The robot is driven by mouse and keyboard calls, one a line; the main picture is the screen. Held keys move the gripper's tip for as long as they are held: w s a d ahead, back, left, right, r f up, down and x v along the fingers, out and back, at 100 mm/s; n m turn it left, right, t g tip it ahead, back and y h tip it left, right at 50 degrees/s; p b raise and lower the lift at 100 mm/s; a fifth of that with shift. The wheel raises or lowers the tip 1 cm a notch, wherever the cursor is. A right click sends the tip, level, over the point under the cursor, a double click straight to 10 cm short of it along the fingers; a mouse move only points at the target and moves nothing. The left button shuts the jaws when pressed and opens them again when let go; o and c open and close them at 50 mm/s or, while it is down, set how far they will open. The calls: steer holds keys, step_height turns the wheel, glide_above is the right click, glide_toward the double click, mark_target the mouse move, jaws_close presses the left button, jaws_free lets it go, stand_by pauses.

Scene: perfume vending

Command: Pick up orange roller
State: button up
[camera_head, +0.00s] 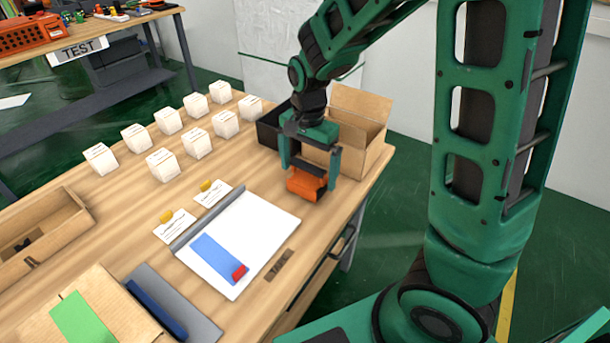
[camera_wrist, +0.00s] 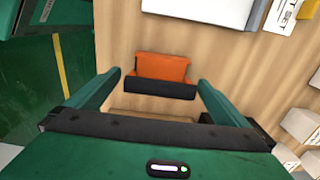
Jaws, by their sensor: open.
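The orange roller (camera_head: 305,185) is on the wooden table near its right edge, in front of the open cardboard box. In the wrist view the orange roller (camera_wrist: 160,68) lies ahead of my gripper with a black strip along its near side (camera_wrist: 160,88). My gripper (camera_head: 311,172) is at the roller, pointing down, with green fingers on either side of it. In the wrist view my gripper (camera_wrist: 155,82) is open, with a gap between each finger and the roller. Whether the fingertips touch the table cannot be told.
An open cardboard box (camera_head: 375,105) and a black bin (camera_head: 268,130) stand close behind my gripper. Several white boxes (camera_head: 162,165) stand at the left. A white board (camera_head: 262,222) with a blue strip (camera_head: 215,257) lies in front.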

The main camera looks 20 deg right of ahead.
mark_target(308, 177)
steer(key=shift+f, duration=1.15)
steer(key=c, duration=0.7)
steer(key=shift+r, duration=0.1)
